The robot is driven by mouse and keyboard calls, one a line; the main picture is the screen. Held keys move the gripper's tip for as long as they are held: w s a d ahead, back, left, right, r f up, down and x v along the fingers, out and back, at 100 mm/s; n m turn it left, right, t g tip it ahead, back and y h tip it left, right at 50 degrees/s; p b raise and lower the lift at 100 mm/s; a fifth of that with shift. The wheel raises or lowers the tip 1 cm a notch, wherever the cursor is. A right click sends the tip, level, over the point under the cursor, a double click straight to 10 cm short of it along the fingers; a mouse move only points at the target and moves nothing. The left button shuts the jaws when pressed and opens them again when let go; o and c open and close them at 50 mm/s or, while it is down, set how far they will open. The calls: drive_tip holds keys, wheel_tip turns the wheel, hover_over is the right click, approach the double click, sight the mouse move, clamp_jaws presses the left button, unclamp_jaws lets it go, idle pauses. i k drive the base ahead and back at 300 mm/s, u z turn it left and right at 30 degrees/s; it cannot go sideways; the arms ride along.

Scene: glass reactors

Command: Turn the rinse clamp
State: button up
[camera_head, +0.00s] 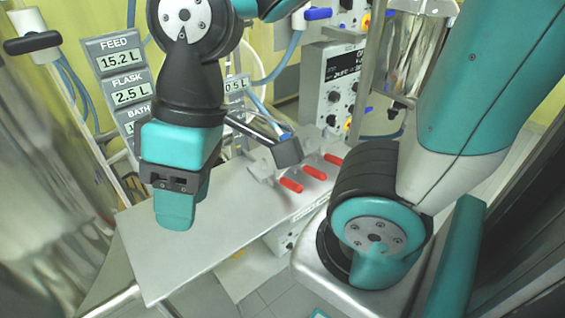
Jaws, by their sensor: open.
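My gripper (190,212) hangs fingers-down above the left part of a grey metal bench (180,262). Its teal jaws are open, seen nearly edge-on, with nothing visible between them. A dark block (288,152) on a metal rod partly hides the clamps.
Readouts marked FEED (120,52), FLASK (128,89) and BATH stand behind my wrist. A control box (330,85) with knobs and a glass vessel (412,55) stand at the back. Blue hoses (285,62) run there. The front of the bench is bare.

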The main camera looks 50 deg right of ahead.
sight(320, 175)
drive_tip(key=u, duration=0.2)
drive_tip(key=k, duration=0.35)
drive_tip(key=z, duration=1.2)
